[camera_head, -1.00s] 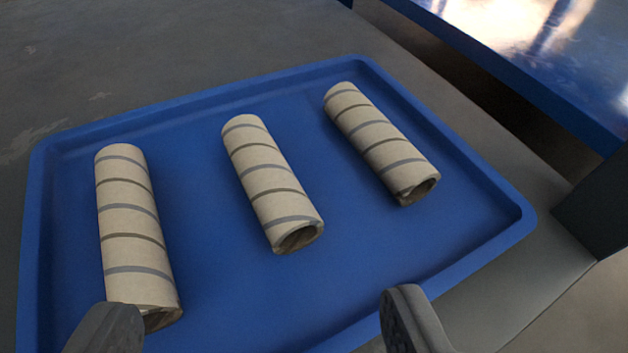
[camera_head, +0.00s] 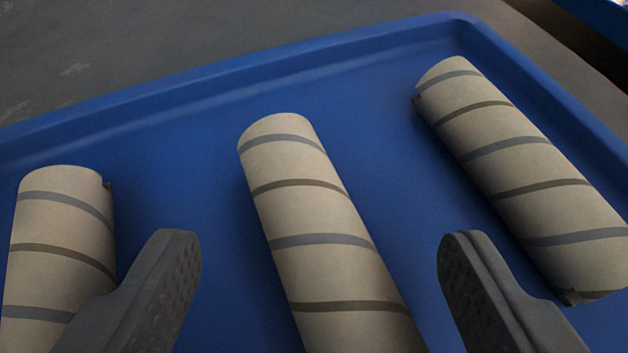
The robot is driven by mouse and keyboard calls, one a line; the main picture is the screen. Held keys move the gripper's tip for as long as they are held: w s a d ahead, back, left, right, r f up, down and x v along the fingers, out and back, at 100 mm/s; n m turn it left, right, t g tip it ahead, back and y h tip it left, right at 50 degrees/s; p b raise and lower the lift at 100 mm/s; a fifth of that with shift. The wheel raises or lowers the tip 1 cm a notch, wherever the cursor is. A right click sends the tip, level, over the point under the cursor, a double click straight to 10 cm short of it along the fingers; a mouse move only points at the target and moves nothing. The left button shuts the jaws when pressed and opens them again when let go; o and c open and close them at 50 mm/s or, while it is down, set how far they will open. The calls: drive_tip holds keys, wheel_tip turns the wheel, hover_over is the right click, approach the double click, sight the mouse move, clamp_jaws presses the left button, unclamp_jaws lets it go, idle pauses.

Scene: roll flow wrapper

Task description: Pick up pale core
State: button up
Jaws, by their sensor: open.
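Three pale cores with grey stripes lie in a blue tray (camera_head: 205,135). The middle pale core (camera_head: 310,235) runs from the picture's centre down to the bottom edge, where its near end is out of view. The left pale core (camera_head: 60,235) is partly behind my left finger. The right pale core (camera_head: 520,175) lies slanted at the right. My gripper (camera_head: 320,265) is open and empty, with one finger on each side of the middle core as seen here. I cannot tell how far above the tray the fingertips are.
The tray's raised rim (camera_head: 290,62) runs across the back and down the right side. A grey surface (camera_head: 130,50) lies beyond it. Bare tray floor shows between the cores. A blue edge shows at the top right corner.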

sight(320, 246)
drive_tip(key=shift+b+x, duration=0.3)
drive_tip(key=shift+x, duration=0.95)
drive_tip(key=shift+s, duration=0.1)
drive_tip(key=c, duration=1.3)
drive_tip(key=shift+o, duration=0.2)
